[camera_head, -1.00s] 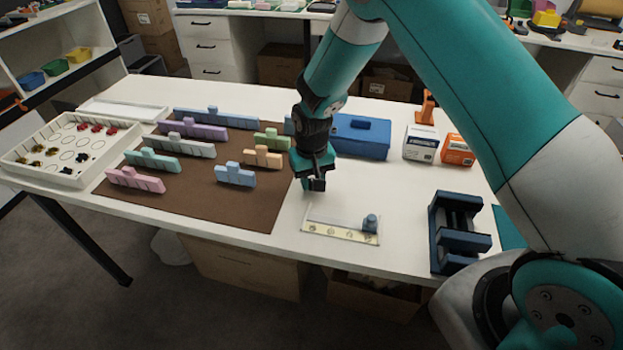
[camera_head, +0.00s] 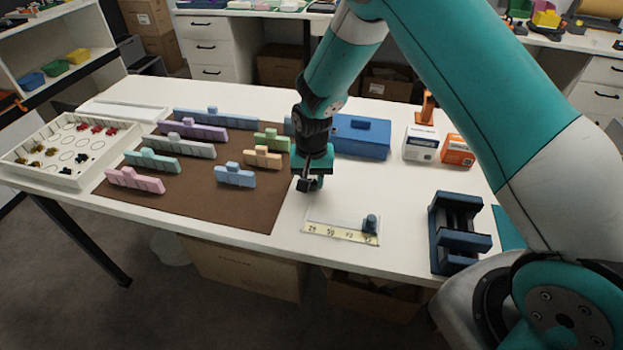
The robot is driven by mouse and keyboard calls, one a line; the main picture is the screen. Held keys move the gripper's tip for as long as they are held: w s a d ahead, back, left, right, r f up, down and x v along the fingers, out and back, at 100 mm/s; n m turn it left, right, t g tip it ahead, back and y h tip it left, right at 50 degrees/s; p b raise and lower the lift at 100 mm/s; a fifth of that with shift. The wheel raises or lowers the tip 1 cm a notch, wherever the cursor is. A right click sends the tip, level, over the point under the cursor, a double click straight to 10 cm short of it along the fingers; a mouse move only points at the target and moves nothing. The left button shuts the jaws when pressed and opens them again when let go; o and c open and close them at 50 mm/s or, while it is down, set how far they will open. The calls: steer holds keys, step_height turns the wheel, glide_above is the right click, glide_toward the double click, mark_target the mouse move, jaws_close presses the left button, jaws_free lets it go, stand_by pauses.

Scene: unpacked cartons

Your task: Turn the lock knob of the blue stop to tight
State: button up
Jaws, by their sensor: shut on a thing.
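The blue stop (camera_head: 371,224) stands at the right end of a pale gauge strip (camera_head: 340,233) with dark numbers, near the table's front edge. Its rounded top shows, but its lock knob is too small to make out clearly. My gripper (camera_head: 308,186) points down, above and left of the stop in the picture and clearly apart from it. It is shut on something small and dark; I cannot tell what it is.
A brown mat (camera_head: 220,200) with several pastel blocks lies left of the gripper. A dark blue vise-like fixture (camera_head: 458,235) stands to the right. A blue box (camera_head: 362,138) and two small cartons stand behind. White table is clear around the strip.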

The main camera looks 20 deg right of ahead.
steer(key=shift+r, duration=0.1)
steer(key=o, duration=0.9)
steer(key=shift+r+b, duration=0.5)
steer(key=shift+r, duration=8.15)
steer(key=s+a+r+n+y, duration=0.1)
steer(key=s+r+n, duration=0.2)
steer(key=s, duration=0.6)
steer(key=s+a+r+n+y, duration=0.1)
steer(key=s+r+n, duration=0.3)
steer(key=s, duration=0.5)
steer(key=s+a+r+n+y+p, duration=0.1)
steer(key=s+r+n, duration=0.3)
steer(key=s, duration=0.6)
steer(key=shift+s+a+y, duration=0.1)
steer(key=shift+a+y, duration=0.5)
steer(key=shift+a, duration=0.25)
